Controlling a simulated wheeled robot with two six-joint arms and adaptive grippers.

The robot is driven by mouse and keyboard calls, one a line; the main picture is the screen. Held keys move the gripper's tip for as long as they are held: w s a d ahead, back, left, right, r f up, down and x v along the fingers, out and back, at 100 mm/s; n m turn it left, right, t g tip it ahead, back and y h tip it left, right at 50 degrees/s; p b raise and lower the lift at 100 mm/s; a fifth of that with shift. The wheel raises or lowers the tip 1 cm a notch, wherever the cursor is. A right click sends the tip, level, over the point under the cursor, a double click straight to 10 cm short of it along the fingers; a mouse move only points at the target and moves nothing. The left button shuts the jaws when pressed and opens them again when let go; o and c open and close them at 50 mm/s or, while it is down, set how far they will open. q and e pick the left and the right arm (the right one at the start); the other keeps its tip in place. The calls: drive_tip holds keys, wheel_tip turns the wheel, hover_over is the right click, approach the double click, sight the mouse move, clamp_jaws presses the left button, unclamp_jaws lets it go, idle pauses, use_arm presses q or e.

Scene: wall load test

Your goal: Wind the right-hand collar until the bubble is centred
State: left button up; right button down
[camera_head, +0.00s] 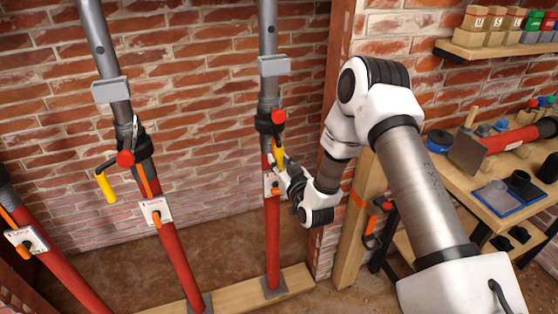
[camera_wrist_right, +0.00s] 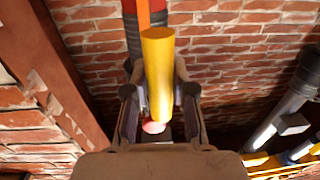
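The right-hand prop has a grey upper tube, a red lower tube (camera_head: 273,240) and a dark collar (camera_head: 266,120) with a red knob (camera_head: 279,116). A yellow crank handle (camera_head: 279,154) hangs below the knob. My right gripper (camera_head: 280,174) is at this handle. In the right wrist view the handle (camera_wrist_right: 158,75) lies between its two fingers; whether both press on it is unclear. A grey box (camera_head: 274,65) sits on the upper tube and a white plate (camera_head: 271,186) on the red tube, partly behind my gripper. I cannot make out any bubble. My left gripper is out of view.
A middle prop (camera_head: 180,260) with its own yellow handle (camera_head: 105,188) and another prop (camera_head: 65,280) stand to the left. A timber post (camera_head: 352,235) and a bench (camera_head: 475,190) with tools are at right. A wooden sole plate (camera_head: 298,283) lies under the props.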

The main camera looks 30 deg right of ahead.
drive_tip(key=shift+s+d+r, duration=0.1)
drive_tip(key=shift+s+d, duration=0.15)
drive_tip(key=shift+d, duration=0.7)
drive_tip(key=c, duration=0.9)
unclamp_jaws()
drive_tip(key=shift+c, duration=0.2)
drive_tip(key=shift+s, duration=0.1)
drive_tip(key=s+a, duration=0.2)
drive_tip(key=s, duration=0.9)
drive_tip(key=shift+s, duration=0.35)
